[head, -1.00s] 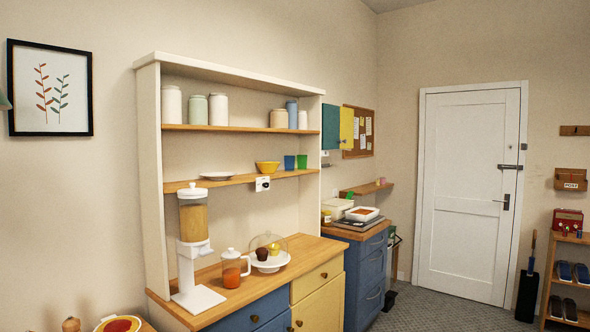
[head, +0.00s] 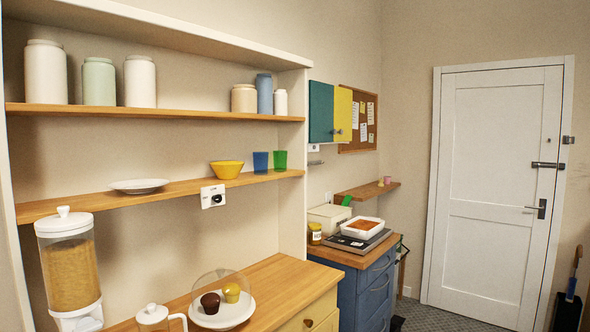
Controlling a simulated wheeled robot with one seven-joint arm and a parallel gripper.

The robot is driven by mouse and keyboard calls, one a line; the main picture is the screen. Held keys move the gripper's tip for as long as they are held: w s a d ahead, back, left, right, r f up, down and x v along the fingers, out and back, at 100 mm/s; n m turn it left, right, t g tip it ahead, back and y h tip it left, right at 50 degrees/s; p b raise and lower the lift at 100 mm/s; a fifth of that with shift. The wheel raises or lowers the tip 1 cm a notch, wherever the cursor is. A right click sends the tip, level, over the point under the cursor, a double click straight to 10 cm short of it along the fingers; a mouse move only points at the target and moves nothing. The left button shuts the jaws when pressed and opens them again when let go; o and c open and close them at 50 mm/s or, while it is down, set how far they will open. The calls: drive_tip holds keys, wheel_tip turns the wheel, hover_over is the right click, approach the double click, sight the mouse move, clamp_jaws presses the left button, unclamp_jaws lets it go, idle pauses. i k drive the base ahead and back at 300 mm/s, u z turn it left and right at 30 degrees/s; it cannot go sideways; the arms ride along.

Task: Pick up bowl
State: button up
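A yellow bowl (head: 227,169) stands upright on the lower wooden shelf of the cream hutch, in the head view left of the middle. A blue cup (head: 260,161) and a green cup (head: 280,159) stand just right of it. A white plate (head: 139,186) lies on the same shelf to its left. The bowl looks empty from this angle, though its inside is mostly hidden. My gripper is not in view.
On the counter stand a cereal dispenser (head: 70,265), a glass jug (head: 155,318) and a domed cake stand (head: 222,314). Jars (head: 140,82) line the upper shelf (head: 190,112).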

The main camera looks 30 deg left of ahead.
sight(223, 170)
drive_tip(key=u, duration=0.25)
drive_tip(key=i, duration=1.3)
drive_tip(key=u, duration=1.55)
drive_tip(key=i, duration=0.75)
drive_tip(key=u, duration=0.7)
